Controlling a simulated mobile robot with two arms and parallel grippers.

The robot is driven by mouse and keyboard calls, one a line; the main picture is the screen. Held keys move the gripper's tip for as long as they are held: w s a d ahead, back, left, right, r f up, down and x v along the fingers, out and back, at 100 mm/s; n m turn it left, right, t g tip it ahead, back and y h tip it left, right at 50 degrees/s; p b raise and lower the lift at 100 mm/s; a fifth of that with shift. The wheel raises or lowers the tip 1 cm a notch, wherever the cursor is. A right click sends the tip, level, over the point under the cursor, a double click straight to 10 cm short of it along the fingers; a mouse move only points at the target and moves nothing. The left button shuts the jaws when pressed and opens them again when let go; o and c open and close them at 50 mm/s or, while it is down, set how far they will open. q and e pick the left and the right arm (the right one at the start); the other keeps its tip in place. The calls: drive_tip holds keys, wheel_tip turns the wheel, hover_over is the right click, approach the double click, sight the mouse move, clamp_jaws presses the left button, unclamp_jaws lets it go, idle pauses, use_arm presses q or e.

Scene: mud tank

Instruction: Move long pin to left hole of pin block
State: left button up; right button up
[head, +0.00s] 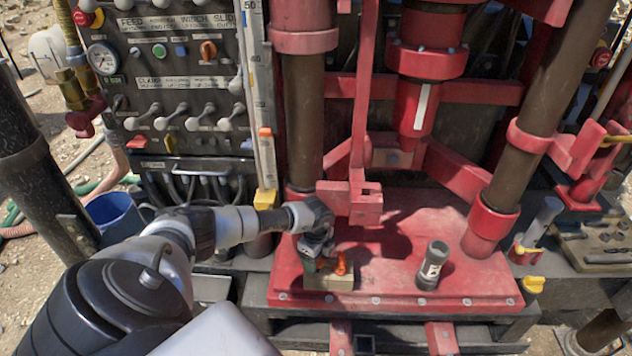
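The pin block is a small tan block (330,281) on the red base plate (420,287), near its front left. An orange pin-like piece (342,264) stands at the block's right side. A greenish piece (308,263) shows at the block's left side, right under my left gripper. I cannot tell which of the two is the long pin, or whether either sits in a hole. My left gripper (316,246) points down over the block's left part. Its fingers are small and partly hidden, so I cannot see whether they are closed on anything. My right gripper is out of view.
A red bracket (350,203) hangs just behind the block. A lever panel (180,80) is behind my arm. A tray of tools (598,245) lies far right. The plate's front middle is clear.

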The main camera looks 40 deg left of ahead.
use_arm(q)
drive_tip(key=shift+f, duration=0.2)
drive_tip(key=o, duration=1)
drive_tip(key=shift+o, duration=0.2)
drive_tip(key=shift+r, duration=0.1)
wheel_tip(320, 180, up, 11)
drive_tip(key=b, duration=0.2)
drive_tip(key=shift+f+b, duration=0.2)
drive_tip(key=shift+b, duration=0.1)
